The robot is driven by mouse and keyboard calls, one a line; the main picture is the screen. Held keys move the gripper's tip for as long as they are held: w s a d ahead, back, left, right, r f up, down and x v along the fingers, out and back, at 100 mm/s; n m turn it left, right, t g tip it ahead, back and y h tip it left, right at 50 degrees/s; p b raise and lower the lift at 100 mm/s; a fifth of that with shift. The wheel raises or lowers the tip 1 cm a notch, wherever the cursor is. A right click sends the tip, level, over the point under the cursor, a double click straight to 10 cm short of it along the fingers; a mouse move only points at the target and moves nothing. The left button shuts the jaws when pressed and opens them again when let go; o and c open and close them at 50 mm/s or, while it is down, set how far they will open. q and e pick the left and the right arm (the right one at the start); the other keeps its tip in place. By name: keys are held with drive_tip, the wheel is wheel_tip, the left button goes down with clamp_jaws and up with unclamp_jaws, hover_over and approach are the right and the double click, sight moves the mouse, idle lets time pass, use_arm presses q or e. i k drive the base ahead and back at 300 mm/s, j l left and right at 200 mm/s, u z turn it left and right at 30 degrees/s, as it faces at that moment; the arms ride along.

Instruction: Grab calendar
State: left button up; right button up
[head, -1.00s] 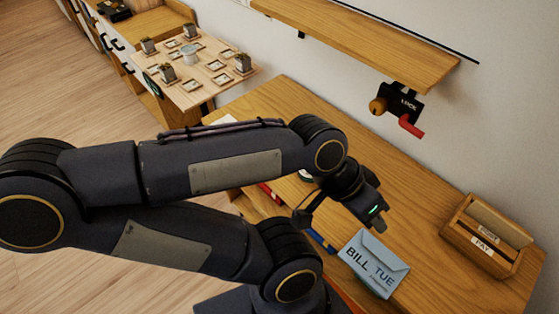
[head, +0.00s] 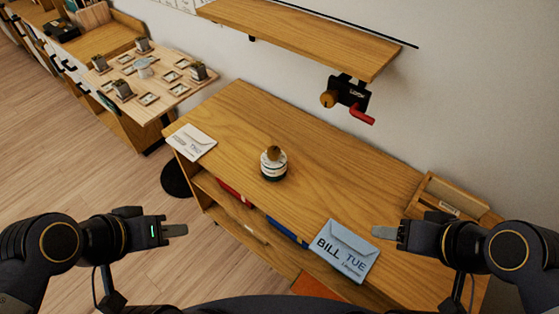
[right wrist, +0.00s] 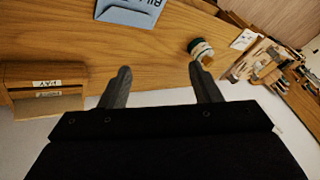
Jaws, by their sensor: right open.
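A small round stack of white and dark bands with a wooden knob (head: 273,163) stands upright on the wooden desk; it looks like the calendar, but its lettering is too small to read. It also shows in the right wrist view (right wrist: 201,50), beyond a fingertip. My left gripper (head: 186,230) is to the left of the desk front, apart from the stack; its fingers are seen edge-on, so I cannot tell its opening. My right gripper (head: 375,232) is near the blue envelope, away from the stack. In the right wrist view its fingers (right wrist: 160,74) are apart and empty.
A blue envelope marked BILL TUE (head: 343,250) lies at the desk's front edge. A white envelope (head: 192,142) lies at the far left end. A wooden letter box (head: 429,197) stands at the right. A shelf (head: 310,38) and lock fitting (head: 349,97) are on the wall. The desk middle (head: 320,175) is clear.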

sight(273, 171)
drive_tip(key=i+j, duration=0.15)
drive_tip(key=j, duration=0.25)
drive_tip(key=i+j+z, duration=0.1)
drive_tip(key=j, duration=0.3)
drive_tip(key=i+j, duration=0.2)
drive_tip(key=j, duration=0.2)
drive_tip(key=i+j+z, duration=0.1)
drive_tip(key=j, duration=0.3)
